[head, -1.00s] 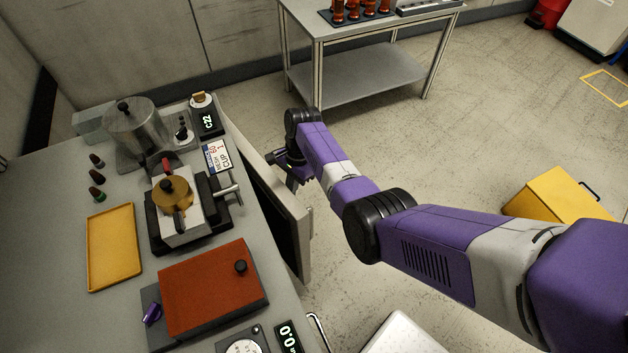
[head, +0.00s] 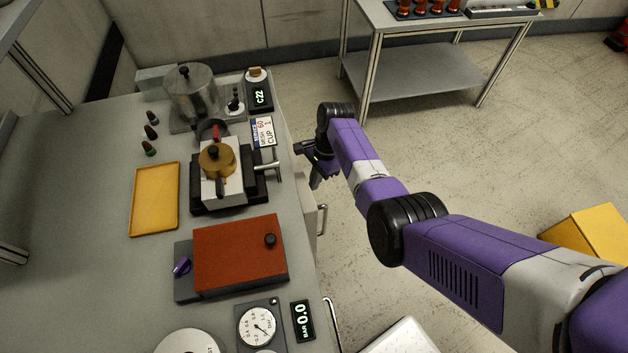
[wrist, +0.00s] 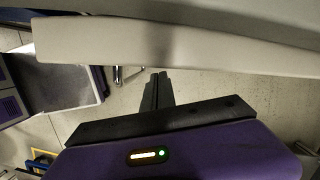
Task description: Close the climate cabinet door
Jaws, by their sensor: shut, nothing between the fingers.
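The climate cabinet door (head: 307,207) is a pale panel under the right edge of the bench. In the head view only a narrow strip of it shows, close along the bench side, with a metal handle (head: 323,219) on its outer face. Whether it is fully shut cannot be told. My gripper (head: 312,165) is shut and empty, low beside the door's outer side. In the wrist view the door (wrist: 180,42) spans the top as a pale band, and my closed fingers (wrist: 157,90) point towards it. Contact between them is unclear.
The bench (head: 85,220) carries a yellow tray (head: 155,200), a red-topped box (head: 238,255), a brass pot (head: 216,161) and a steel vessel (head: 193,95). A metal table (head: 415,78) stands beyond, and a yellow box (head: 590,235) is at right. Floor between is open.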

